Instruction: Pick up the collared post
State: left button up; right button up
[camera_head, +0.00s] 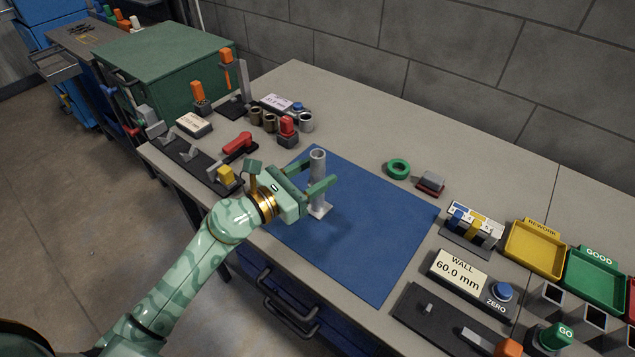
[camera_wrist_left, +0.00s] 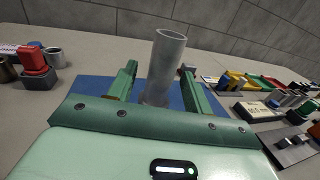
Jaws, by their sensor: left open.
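The collared post (camera_head: 317,170) is a grey upright tube with a flat pale base, standing on the blue mat (camera_head: 375,235) near its left side. It also shows in the left wrist view (camera_wrist_left: 164,65), rising between the fingers. My left gripper (camera_head: 312,180) is open, with one green finger on each side of the post. In the left wrist view the fingers (camera_wrist_left: 158,85) have visible room around the tube. Whether either finger touches it cannot be told. The lower part of the post is partly hidden by the near finger and the gripper body. My right gripper is not in view.
Short tubes and a red-topped block (camera_head: 287,130) stand behind left. A wall-thickness display (camera_head: 460,273) and trays (camera_head: 535,248) line the right. The mat's middle is clear.

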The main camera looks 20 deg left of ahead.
pick_arm(q)
jog(key=shift+w+d, duration=0.3)
jog(key=shift+w, duration=0.25)
jog(key=shift+s, duration=0.1)
jog(key=shift+c, duration=0.2)
jog(key=c, duration=1)
jog(key=shift+c, duration=0.2)
